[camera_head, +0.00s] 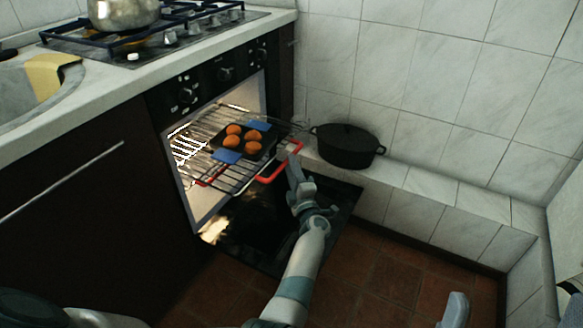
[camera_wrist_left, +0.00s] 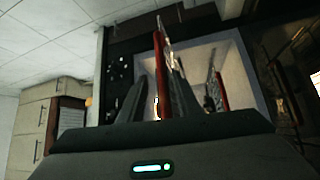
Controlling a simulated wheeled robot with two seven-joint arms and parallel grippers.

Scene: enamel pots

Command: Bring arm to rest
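My left arm reaches up from the bottom of the head view. Its gripper (camera_head: 294,172) is beside the red front edge of the pulled-out oven rack (camera_head: 275,171). In the left wrist view the two dark fingers (camera_wrist_left: 157,100) stand apart, with a red rack bar (camera_wrist_left: 160,70) seen between them. I cannot tell whether they touch it. A grey end piece (camera_head: 455,311) at the bottom right of the head view looks like part of my right gripper; its fingers cannot be made out.
The oven is open, its door (camera_head: 340,205) lowered. A dark tray (camera_head: 262,151) with several orange-brown rolls (camera_head: 234,130) and blue grips sits on the rack. A black lidded pot (camera_head: 347,147) stands on the tiled ledge. A metal pot (camera_head: 122,14) is on the hob. The floor at right is clear.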

